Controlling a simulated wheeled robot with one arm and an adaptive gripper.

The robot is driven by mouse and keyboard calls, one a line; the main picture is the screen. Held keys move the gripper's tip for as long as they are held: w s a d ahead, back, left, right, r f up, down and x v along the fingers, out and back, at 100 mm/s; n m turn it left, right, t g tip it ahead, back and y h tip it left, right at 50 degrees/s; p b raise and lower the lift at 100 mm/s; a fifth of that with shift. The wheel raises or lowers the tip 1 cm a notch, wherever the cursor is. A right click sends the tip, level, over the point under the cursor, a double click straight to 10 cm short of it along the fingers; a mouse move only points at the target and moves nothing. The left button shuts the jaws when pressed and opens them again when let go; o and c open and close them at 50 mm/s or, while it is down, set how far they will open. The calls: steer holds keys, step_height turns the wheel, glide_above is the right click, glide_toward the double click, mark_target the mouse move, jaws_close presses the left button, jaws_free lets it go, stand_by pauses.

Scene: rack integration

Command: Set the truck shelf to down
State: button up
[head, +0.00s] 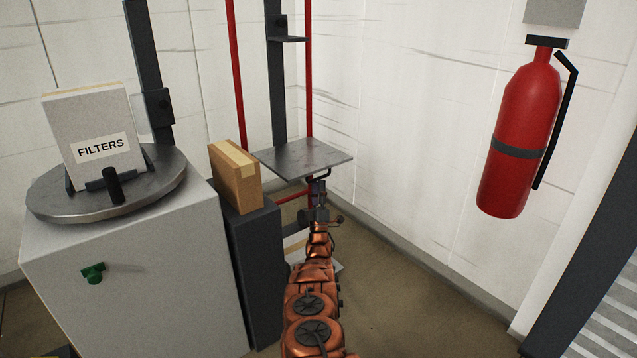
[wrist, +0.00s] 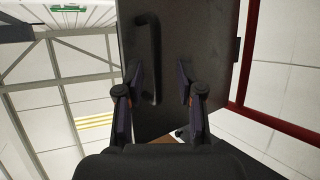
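The shelf (head: 304,157) is a grey metal plate, lying roughly level on a dark upright post by the back wall. In the wrist view its dark face (wrist: 200,40) fills the middle, with a bent black handle (wrist: 151,60) on it. My gripper (head: 319,187) is just below the shelf's front edge in the head view. In the wrist view my gripper (wrist: 160,88) is open, its fingers apart. The handle's end shows between the fingers, closer to the left one. Whether a finger touches it I cannot tell.
A cardboard box (head: 235,176) stands on a dark pedestal (head: 255,270) left of my arm. A grey cabinet (head: 140,280) bears a round turntable (head: 60,205) with a FILTERS box (head: 90,120). Red poles (head: 237,70) flank the post. A fire extinguisher (head: 522,135) hangs at right.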

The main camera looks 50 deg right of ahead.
steer(key=v, duration=0.9)
stand_by(0.3)
